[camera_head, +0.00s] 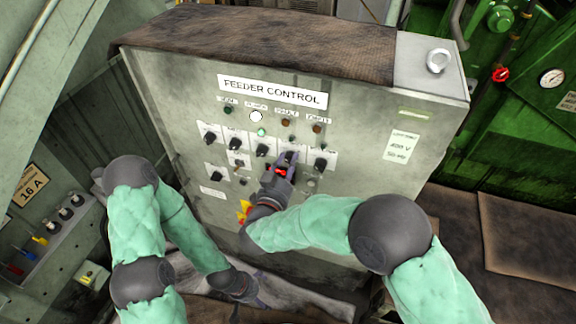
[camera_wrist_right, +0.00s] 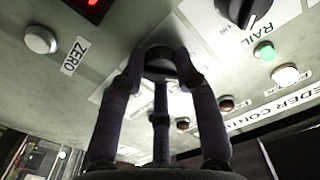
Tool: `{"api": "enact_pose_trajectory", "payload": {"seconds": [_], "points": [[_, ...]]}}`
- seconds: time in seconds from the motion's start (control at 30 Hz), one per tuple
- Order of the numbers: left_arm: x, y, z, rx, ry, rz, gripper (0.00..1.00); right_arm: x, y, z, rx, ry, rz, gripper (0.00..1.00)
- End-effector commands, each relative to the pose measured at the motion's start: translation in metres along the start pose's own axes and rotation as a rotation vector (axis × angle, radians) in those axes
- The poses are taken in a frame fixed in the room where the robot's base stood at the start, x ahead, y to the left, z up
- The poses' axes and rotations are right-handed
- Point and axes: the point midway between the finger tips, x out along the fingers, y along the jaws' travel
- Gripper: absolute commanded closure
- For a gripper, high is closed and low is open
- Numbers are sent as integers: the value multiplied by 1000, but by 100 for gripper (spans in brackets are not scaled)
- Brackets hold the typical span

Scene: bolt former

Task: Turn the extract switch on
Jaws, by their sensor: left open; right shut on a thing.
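The feeder control panel (camera_head: 180,100) faces me in the head view, with several black rotary switches on it. My right gripper (camera_head: 288,160) is at the panel, right of the middle, among the switches. In the right wrist view its fingers (camera_wrist_right: 160,72) are shut around a black rotary knob (camera_wrist_right: 160,58). The knob's label is partly covered by the fingers and I cannot read it, so I cannot confirm that it is the extract switch. The knob's pointer angle is hidden too. My left gripper (camera_head: 258,297) is open and empty, low in front of the cabinet, apart from the panel.
In the right wrist view a rail knob (camera_wrist_right: 238,10), a zero button (camera_wrist_right: 40,40) and a red display (camera_wrist_right: 90,8) surround the held knob. In the head view a red and yellow switch (camera_head: 244,210) is below my right gripper. Green machinery (camera_head: 530,130) stands to the right.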

Motion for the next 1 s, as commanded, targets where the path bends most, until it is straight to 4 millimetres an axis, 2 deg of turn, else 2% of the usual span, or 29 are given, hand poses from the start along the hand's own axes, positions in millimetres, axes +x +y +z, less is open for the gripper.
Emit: {"api": "enact_pose_trajectory", "payload": {"seconds": [0.03, 0.13, 0.57, 1.0], "points": [[7, -3, 0, 0, 0, 0, 0, -1, 2, 7, 36, -7, 0, 100], [15, -6, 0, 0, 0, 0, 0, -2, 2, 8, 129, -8, 0, 100], [54, -19, -2, 0, 0, 0, 0, -2, 1, 10, 538, -11, 1, 100], [101, -36, -4, 0, 0, 0, 0, -2, 0, 10, 954, -11, 1, 100]]}}
